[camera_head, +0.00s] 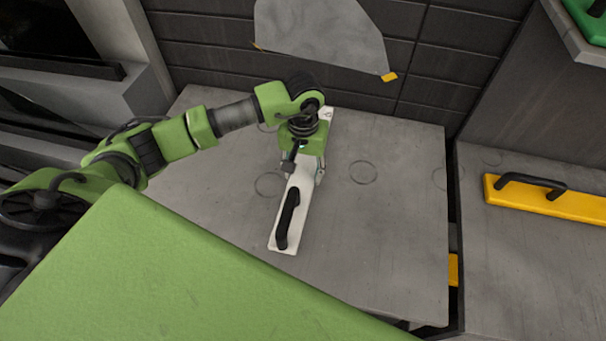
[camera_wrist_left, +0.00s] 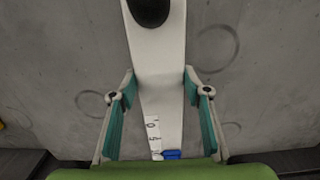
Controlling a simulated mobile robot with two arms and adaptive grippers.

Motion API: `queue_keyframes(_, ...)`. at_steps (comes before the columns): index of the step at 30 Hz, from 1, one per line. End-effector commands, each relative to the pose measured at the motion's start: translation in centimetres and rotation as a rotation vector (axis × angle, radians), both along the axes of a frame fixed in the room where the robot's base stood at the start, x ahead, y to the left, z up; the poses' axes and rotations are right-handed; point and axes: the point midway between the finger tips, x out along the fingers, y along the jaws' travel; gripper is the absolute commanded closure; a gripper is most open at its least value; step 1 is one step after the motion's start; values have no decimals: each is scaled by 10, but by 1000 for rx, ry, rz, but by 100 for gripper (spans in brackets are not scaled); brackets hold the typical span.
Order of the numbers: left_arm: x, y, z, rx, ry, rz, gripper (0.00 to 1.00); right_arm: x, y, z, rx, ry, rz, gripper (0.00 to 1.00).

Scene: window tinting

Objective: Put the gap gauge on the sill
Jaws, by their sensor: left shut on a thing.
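The gap gauge appears to be the long white strip (camera_head: 290,215) with a black handle, over the grey worktop (camera_head: 390,230) in the head view. In the left wrist view the strip (camera_wrist_left: 160,60) runs between my fingers, with a printed scale and a small blue part at its near end. My left gripper (camera_head: 303,170) is shut across the strip's edges, behind the handle; its teal fingers (camera_wrist_left: 159,85) show in the wrist view. I cannot tell whether the strip touches the worktop. I cannot tell which surface is the sill. My right gripper is out of view.
A yellow bar (camera_head: 545,200) with a black handle lies on the right-hand worktop, across a dark gap. A pale sheet (camera_head: 320,35) with yellow corners is on the dark back wall. A raised ledge (camera_head: 570,35) at upper right bears a green object (camera_head: 590,18).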

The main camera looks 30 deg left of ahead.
Motion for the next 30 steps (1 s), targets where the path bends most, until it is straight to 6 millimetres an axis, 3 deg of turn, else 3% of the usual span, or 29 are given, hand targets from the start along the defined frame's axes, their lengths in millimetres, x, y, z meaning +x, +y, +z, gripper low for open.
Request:
queue_keyframes(10,5,2,-30,-3,-1,1,100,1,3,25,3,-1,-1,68)
queue_keyframes(24,6,3,-40,-1,-4,0,100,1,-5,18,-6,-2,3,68)
queue_keyframes(25,5,3,-41,0,0,0,51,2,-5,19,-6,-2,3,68)
queue_keyframes(27,5,3,-40,0,0,0,39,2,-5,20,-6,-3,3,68)
queue_keyframes(30,4,3,-40,0,0,0,39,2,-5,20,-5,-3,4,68)
